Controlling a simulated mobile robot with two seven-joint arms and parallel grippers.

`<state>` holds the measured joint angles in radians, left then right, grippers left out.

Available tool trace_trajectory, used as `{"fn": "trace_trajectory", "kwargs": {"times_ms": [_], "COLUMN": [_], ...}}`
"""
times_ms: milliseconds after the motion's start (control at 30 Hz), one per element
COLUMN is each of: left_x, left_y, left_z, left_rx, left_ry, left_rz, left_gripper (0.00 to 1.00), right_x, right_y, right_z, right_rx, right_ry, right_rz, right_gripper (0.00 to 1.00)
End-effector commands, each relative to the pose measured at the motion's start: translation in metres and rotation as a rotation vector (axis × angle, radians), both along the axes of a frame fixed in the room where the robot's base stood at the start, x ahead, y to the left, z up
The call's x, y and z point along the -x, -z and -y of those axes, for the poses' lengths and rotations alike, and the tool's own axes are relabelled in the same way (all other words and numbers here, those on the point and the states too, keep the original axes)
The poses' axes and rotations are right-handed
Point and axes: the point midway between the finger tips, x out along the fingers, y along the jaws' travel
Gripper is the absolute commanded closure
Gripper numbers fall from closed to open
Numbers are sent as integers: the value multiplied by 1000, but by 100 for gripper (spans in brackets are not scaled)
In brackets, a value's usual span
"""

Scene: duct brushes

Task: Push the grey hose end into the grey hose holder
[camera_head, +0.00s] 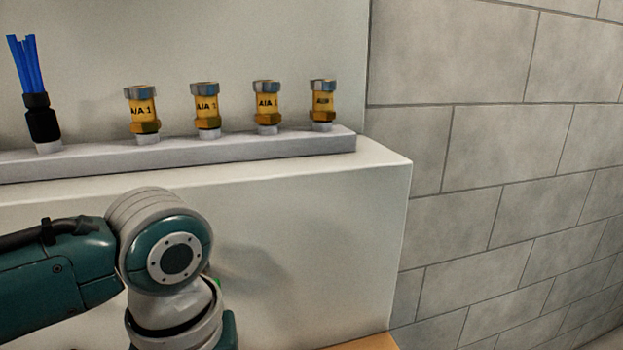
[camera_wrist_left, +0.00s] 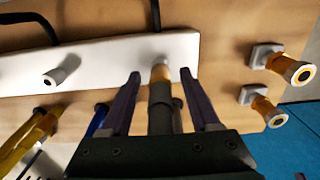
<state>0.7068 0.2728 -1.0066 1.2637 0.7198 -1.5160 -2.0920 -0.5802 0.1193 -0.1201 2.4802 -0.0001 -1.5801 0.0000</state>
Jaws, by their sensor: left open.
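In the left wrist view, a dark grey cylindrical hose end (camera_wrist_left: 160,107) stands between the fingers of my left gripper (camera_wrist_left: 160,76). The gripper is open, with a finger on each side of the hose end and visible gaps between. No holder is clearly marked as the grey one. In the head view my left arm hides its gripper. My right gripper is not in view.
In the left wrist view, a grey peg (camera_wrist_left: 62,71) stands on the strip, yellow (camera_wrist_left: 30,138) and blue (camera_wrist_left: 97,121) pieces lie left, and brass fittings (camera_wrist_left: 296,71) stick out right. In the head view, a ledge (camera_head: 240,145) carries brass fittings (camera_head: 206,107) and a blue-bristled piece (camera_head: 42,118).

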Motion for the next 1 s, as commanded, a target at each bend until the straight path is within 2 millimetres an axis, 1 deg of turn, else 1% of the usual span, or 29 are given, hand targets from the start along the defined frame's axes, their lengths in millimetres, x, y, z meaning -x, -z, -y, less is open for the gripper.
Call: {"fn": "trace_trajectory", "kwargs": {"times_ms": [200,233,767,1000], "left_x": [0,0,0,0], "left_y": [0,0,0,0], "left_z": [0,0,0,0], "left_rx": [0,0,1,0], "left_ry": [1,1,1,1], "left_rz": [0,0,0,0], "left_gripper": [38,40,99,100], "right_x": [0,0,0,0], "right_y": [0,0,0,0], "right_z": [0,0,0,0], "right_rx": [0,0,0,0], "right_ry": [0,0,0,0], "right_rz": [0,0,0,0], "right_gripper": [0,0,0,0]}}
